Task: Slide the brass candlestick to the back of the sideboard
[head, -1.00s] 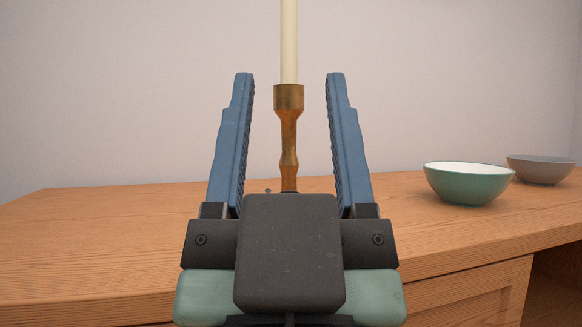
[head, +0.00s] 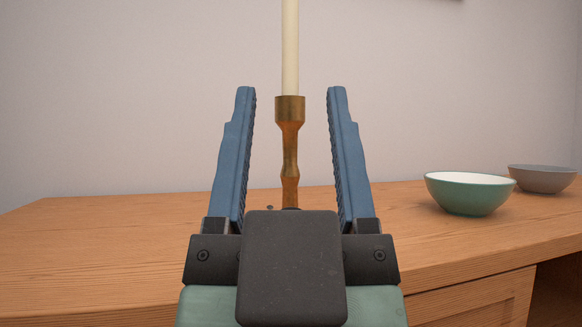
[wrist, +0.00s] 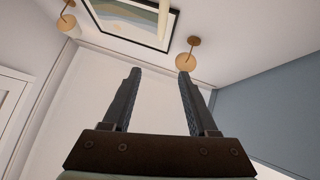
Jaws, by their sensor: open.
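The brass candlestick (head: 290,150) stands upright on the wooden sideboard (head: 110,235) in the head view, with a tall cream candle (head: 290,50) in it. Its foot is hidden behind my gripper's dark body. My gripper (head: 291,90) is open, its two blue fingers on either side of the candlestick in the picture, with gaps on both sides. I cannot tell how far the candlestick is beyond or between the fingers. In the wrist view the open fingers (wrist: 160,73) point toward the wall and ceiling, and a pale candle-like shape (wrist: 163,20) shows at the top.
A green bowl (head: 468,197) with a white inside stands right of my gripper, and a grey bowl (head: 541,180) is beyond it. The sideboard top is clear on the left. A plain wall (head: 130,90) rises behind. The wrist view shows a framed picture (wrist: 110,28) and lamps.

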